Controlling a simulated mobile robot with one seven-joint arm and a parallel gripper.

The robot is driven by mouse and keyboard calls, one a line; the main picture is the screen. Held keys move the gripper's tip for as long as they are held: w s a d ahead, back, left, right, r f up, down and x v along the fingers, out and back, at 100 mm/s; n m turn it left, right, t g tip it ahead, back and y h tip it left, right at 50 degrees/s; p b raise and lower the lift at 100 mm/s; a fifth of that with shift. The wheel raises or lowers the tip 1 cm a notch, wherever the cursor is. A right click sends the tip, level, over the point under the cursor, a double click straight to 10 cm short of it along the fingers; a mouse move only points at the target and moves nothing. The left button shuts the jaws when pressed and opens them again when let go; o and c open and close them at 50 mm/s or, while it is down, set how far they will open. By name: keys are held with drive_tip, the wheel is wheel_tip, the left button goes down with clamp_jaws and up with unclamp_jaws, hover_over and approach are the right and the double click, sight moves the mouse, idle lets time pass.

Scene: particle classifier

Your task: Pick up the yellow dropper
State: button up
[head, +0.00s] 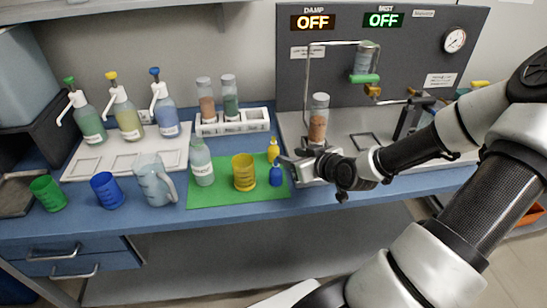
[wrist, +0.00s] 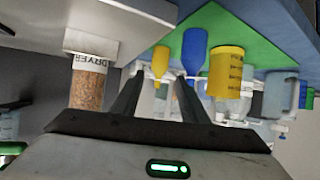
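The yellow dropper (head: 272,151) stands upright at the right edge of the green mat (head: 222,196), just behind a blue dropper (head: 276,176). My gripper (head: 284,167) reaches in low from the right, close beside both droppers. In the wrist view, which is upside down, my gripper (wrist: 156,84) is open with nothing held. There the yellow dropper (wrist: 160,62) lies in line with the gap between the fingertips, and the blue dropper (wrist: 195,50) is near the right-hand finger. I cannot tell whether any finger touches a dropper.
A yellow cup (head: 243,173) and a clear bottle (head: 201,162) stand on the mat left of the droppers. A brown-filled tube (head: 318,120) stands on the dryer just behind my gripper. A bottle rack (head: 232,123) is behind the mat. The table's front edge is close.

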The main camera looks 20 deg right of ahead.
sight(277, 152)
drive_tip(key=b+x, duration=0.2)
drive_tip(key=x, duration=0.8)
drive_tip(key=c, duration=0.8)
